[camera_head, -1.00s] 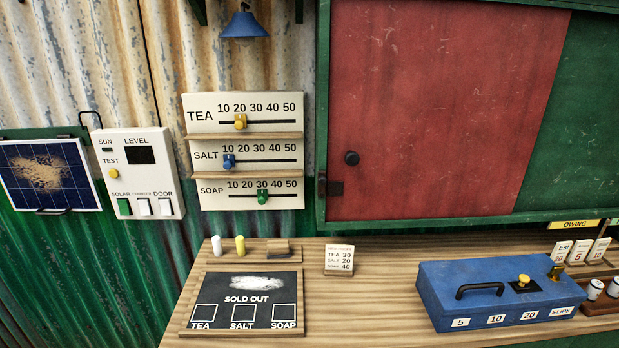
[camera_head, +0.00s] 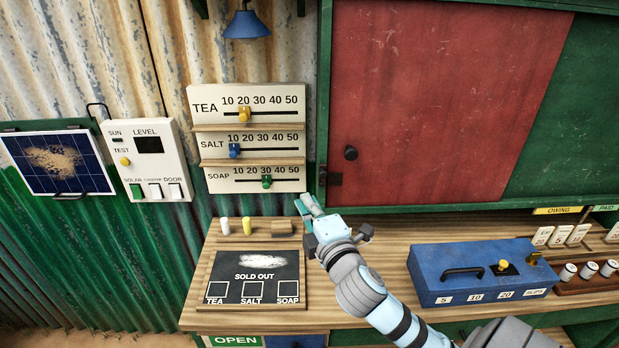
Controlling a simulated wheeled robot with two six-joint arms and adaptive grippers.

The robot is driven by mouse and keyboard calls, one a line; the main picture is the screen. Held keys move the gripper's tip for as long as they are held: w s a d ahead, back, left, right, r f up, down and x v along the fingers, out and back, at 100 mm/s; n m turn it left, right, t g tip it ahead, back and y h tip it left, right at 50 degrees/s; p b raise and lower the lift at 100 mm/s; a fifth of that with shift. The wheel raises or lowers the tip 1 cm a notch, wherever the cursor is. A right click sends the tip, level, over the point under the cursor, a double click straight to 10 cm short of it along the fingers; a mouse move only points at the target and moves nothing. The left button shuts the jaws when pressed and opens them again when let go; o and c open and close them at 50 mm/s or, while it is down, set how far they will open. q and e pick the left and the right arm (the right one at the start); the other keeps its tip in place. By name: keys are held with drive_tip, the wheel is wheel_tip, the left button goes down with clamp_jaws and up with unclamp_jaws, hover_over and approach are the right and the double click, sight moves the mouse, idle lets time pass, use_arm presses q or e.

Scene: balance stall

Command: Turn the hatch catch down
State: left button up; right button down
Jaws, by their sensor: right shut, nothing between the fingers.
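The red hatch panel (camera_head: 440,100) with a round black knob (camera_head: 351,153) stands shut in its green frame at the upper right. The hatch catch (camera_head: 333,179) is a small dark piece at the lower left edge of the panel, over the frame. My right gripper (camera_head: 305,203) is shut and empty, just below and left of the catch, apart from it as far as I can tell. My left gripper is not in view.
A price board (camera_head: 250,138) with sliders hangs left of the hatch, close to my right gripper. Below are a sold-out slate (camera_head: 222,268), a blue cash box (camera_head: 440,265) and the wooden counter (camera_head: 385,300). A switch panel (camera_head: 150,165) is at the left.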

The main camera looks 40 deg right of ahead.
sight(323, 178)
drive_tip(key=shift+s+a, duration=0.1)
drive_tip(key=shift+s, duration=0.1)
drive_tip(key=x, duration=1)
drive_tip(key=s+d, duration=0.1)
drive_tip(key=s+d+p, duration=0.1)
drive_tip(key=d, duration=0.1)
drive_tip(key=shift+s+d+f, duration=0.1)
drive_tip(key=shift+s+d, duration=0.1)
drive_tip(key=shift+s, duration=0.05)
drive_tip(key=shift+w+a, duration=0.15)
drive_tip(key=shift+w, duration=0.05)
drive_tip(key=shift+s+d+m+b, duration=0.25)
drive_tip(key=shift+m+b, duration=0.05)
drive_tip(key=shift+m, duration=0.5)
